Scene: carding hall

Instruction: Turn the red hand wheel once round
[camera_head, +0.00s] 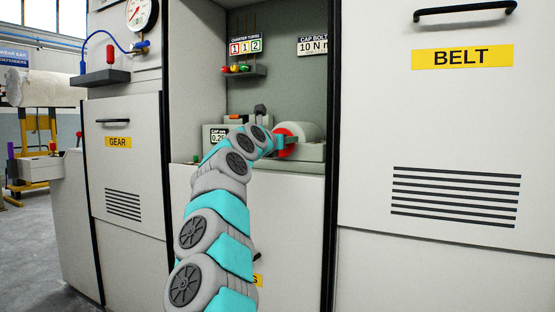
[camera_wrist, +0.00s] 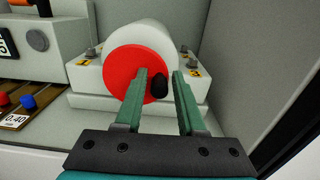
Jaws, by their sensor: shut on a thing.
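The red hand wheel (camera_wrist: 122,68) is a flat red disc on the front end of a white cylindrical housing (camera_wrist: 154,36). In the head view a sliver of the red hand wheel (camera_head: 287,153) shows beside my gripper (camera_head: 281,142), inside the open bay. In the wrist view my gripper (camera_wrist: 162,74) has its green fingers either side of a black knob (camera_wrist: 159,86) at the right part of the wheel face. The fingers are shut on this knob. The left finger hides part of the disc.
A counter box (camera_head: 212,136) stands left of the wheel. Small coloured pieces (camera_wrist: 28,102) lie at the wrist view's left. A shelf (camera_head: 244,72) with coloured pieces hangs above. Bay walls close in on both sides; the BELT panel (camera_head: 440,140) is to the right.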

